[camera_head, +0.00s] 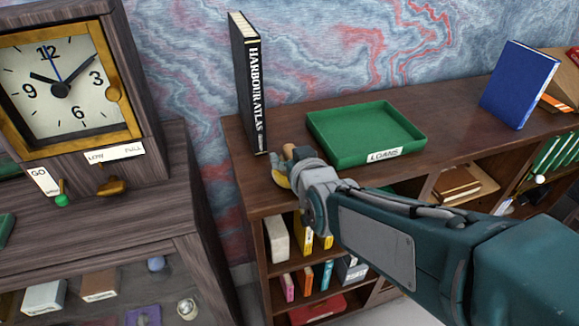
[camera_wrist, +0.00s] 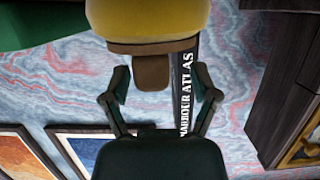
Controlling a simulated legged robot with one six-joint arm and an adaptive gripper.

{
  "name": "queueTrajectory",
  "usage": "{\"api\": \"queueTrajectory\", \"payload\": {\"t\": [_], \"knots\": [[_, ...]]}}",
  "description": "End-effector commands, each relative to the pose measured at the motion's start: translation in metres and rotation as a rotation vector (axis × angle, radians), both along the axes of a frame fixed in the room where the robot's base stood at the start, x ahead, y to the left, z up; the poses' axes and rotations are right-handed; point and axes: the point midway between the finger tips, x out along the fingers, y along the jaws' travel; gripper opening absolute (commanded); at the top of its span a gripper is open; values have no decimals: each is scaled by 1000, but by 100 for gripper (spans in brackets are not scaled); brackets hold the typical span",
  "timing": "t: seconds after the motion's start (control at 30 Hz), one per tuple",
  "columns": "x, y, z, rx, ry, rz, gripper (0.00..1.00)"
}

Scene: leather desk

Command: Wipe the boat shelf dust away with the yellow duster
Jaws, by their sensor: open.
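The duster (camera_wrist: 150,22) shows as a yellow head with a brown handle end at the top of the wrist view. In the head view, a small yellow part of it (camera_head: 281,176) shows beside my gripper (camera_head: 304,172), at the bookcase's front left corner. In the wrist view, my gripper (camera_wrist: 163,77) has its fingers spread apart, one on each side of the brown handle end, with gaps visible. I cannot tell how deep the handle lies between them. My gripper and arm hide part of the duster in the head view. I cannot make out a boat or dust.
A black Harbour Atlas book (camera_head: 247,90) stands upright just behind my gripper. A green Loans tray (camera_head: 365,150) and a blue book (camera_head: 519,85) are on the bookcase top (camera_head: 455,112). A clock (camera_head: 62,85) stands on the left cabinet. Bare wood surrounds the tray.

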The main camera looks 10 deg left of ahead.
Motion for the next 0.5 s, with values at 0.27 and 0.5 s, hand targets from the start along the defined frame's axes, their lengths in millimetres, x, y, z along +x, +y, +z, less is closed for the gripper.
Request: {"api": "queueTrajectory", "payload": {"t": [0.27, 0.5], "knots": [[25, 13, -9, 2, 1, -1, 77], [26, 15, -9, 0, 0, 0, 77]]}}
